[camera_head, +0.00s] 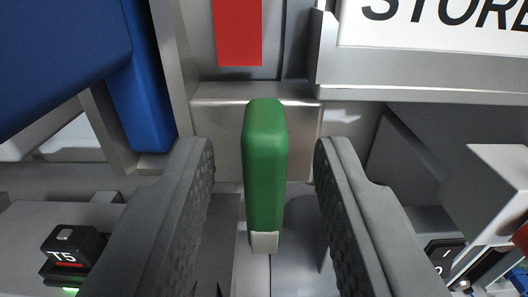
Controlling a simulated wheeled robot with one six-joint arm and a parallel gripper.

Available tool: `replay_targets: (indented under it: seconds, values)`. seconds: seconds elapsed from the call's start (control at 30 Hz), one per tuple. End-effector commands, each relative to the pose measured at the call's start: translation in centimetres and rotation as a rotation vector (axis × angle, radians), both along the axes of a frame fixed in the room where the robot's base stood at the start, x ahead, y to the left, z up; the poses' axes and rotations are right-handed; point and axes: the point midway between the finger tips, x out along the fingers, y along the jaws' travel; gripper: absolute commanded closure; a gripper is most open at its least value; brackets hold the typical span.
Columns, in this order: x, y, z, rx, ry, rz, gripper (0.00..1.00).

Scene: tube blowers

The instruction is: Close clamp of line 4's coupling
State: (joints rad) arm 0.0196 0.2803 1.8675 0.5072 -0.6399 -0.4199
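A green upright handle (265,165) with a pale metal foot stands in the middle of the view. It appears to be a clamp lever, but no line number shows on it. My gripper (266,180) is open, with one ridged grey finger on each side of the handle. A gap shows between the handle and each finger, so neither finger touches it. The coupling itself cannot be made out, and the fingers hide part of the area beside the handle.
A metal block (218,130) stands behind the handle, below a red strip (238,32). A blue part (148,100) hangs at upper left. A black "T5" tag (72,246) sits lower left. A white "STORE" sign (440,28) and a grey box (500,190) are at right.

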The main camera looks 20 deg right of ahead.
Motion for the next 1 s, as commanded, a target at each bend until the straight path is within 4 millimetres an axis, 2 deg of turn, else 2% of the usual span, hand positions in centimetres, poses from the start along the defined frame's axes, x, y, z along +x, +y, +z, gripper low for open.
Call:
replay_targets:
  seconds: [0.17,0.37,0.77,1.0]
  values:
    - [0.00,-0.01,0.02,0.000,0.000,0.000,0.66]
    - [-0.02,0.00,0.02,0.000,0.000,0.000,1.00]
    - [-0.04,-0.02,0.02,0.024,-0.008,0.000,1.00]
    - [-0.06,-0.09,0.02,0.132,-0.043,0.000,1.00]
